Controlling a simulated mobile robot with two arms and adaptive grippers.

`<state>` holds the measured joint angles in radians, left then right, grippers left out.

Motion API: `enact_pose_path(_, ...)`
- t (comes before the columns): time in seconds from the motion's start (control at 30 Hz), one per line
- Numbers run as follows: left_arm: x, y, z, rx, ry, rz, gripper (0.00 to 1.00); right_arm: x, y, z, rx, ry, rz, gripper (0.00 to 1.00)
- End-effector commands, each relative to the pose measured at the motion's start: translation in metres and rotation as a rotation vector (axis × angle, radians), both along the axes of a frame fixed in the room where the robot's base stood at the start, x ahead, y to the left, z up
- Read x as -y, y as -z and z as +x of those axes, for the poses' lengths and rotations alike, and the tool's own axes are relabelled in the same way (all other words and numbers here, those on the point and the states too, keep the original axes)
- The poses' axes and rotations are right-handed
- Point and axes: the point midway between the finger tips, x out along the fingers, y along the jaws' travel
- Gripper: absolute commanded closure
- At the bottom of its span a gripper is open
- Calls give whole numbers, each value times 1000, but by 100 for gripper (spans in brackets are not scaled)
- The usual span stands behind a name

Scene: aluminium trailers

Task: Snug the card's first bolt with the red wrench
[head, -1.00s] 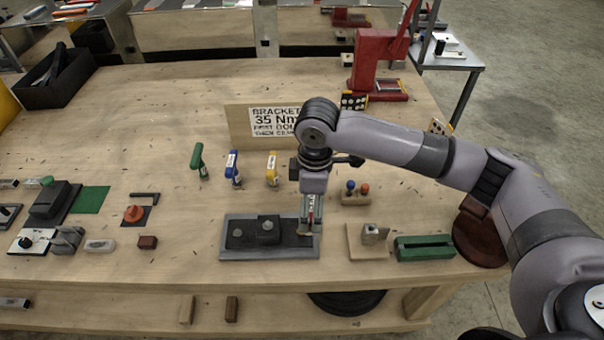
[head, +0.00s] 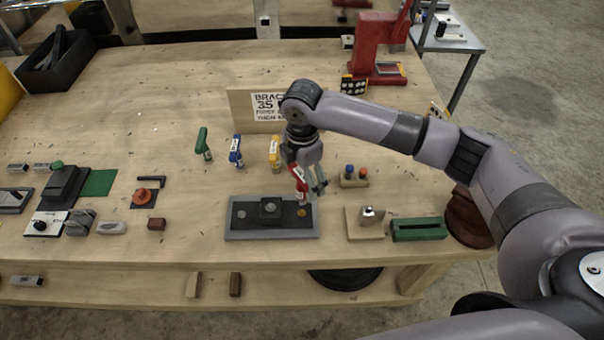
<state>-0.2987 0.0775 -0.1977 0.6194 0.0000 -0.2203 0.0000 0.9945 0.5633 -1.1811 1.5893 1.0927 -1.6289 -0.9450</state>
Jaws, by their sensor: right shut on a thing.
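My right gripper (head: 317,186) is over the right end of the grey bracket plate (head: 272,234) and shut on the red wrench (head: 298,177). The wrench is tilted, its lower end just above or at a brass-coloured bolt (head: 302,212); I cannot tell if they touch. A second, greyer bolt (head: 241,214) sits at the plate's left end, with a dark block (head: 269,208) between them. The card (head: 266,107) stands behind, reading "BRACKET 35 Nm" and a first-bolt line, partly hidden by my arm. My left gripper is not in view.
Green (head: 203,143), blue (head: 236,150) and yellow (head: 274,151) wrenches stand behind the plate. A wooden block with a clamp (head: 366,222) and a green block (head: 418,230) are to its right. A red press (head: 373,48) stands at the back right.

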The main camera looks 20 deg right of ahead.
Motion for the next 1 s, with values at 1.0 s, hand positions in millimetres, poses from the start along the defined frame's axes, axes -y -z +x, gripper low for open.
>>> enact_pose_path(1.0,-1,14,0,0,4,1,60,0,61,0,1,1,1,64)
